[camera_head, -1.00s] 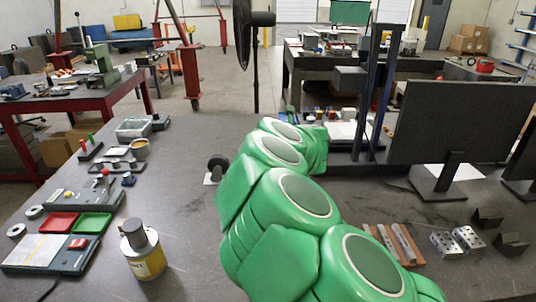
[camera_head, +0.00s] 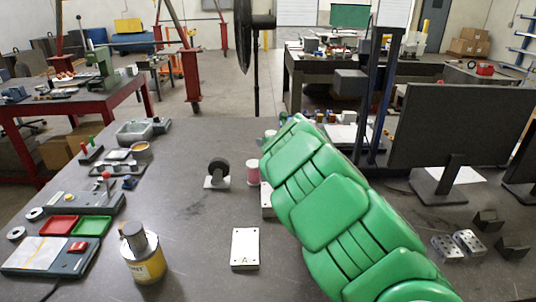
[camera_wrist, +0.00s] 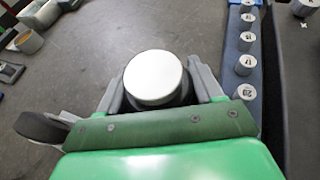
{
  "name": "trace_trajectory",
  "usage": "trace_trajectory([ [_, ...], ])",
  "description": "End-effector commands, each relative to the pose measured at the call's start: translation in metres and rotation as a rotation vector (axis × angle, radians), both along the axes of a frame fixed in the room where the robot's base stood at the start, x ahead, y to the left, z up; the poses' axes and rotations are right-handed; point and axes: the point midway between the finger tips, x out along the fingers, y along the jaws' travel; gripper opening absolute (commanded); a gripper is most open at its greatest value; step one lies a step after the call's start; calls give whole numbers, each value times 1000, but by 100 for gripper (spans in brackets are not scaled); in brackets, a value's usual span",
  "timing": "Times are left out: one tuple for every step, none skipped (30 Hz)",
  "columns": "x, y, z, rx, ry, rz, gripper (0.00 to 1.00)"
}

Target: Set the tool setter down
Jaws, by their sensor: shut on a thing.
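The tool setter (camera_wrist: 153,78) appears in the wrist view as a round body with a pale, flat silver top and a dark side. My gripper (camera_wrist: 160,90) is shut on it, with one grey finger on each side. The top faces the wrist camera. Its underside is hidden, so I cannot tell whether it touches the table. In the head view my green arm hides the gripper and the tool setter.
A blue rack (camera_wrist: 241,45) of numbered cylinders stands close to the right finger. A black roller on a pale base (camera_head: 218,172), a pink-and-white cylinder (camera_head: 252,173), a steel plate marked A (camera_head: 245,248) and a yellow can (camera_head: 143,258) stand on the grey table (camera_head: 190,215).

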Motion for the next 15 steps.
trace_trajectory([
  [3,1,-5,3,1,1,4],
  [5,1,-7,2,1,0,4],
  [8,1,-10,2,1,-1,4],
  [10,1,-12,3,1,-1,4],
  [11,1,-14,1,1,-2,4],
  [14,1,-17,1,0,-3,4],
  [16,1,-19,0,0,-2,4],
  [18,2,-21,1,0,-3,4],
  [20,2,-25,3,0,-2,4],
  [22,3,-27,3,0,-2,4],
  [24,3,-29,3,0,-1,4],
  [27,3,-31,3,-1,-1,4],
  [28,4,-33,4,-2,-1,4],
  [30,4,-34,4,-2,-1,4],
  [31,4,-36,3,-2,0,4],
])
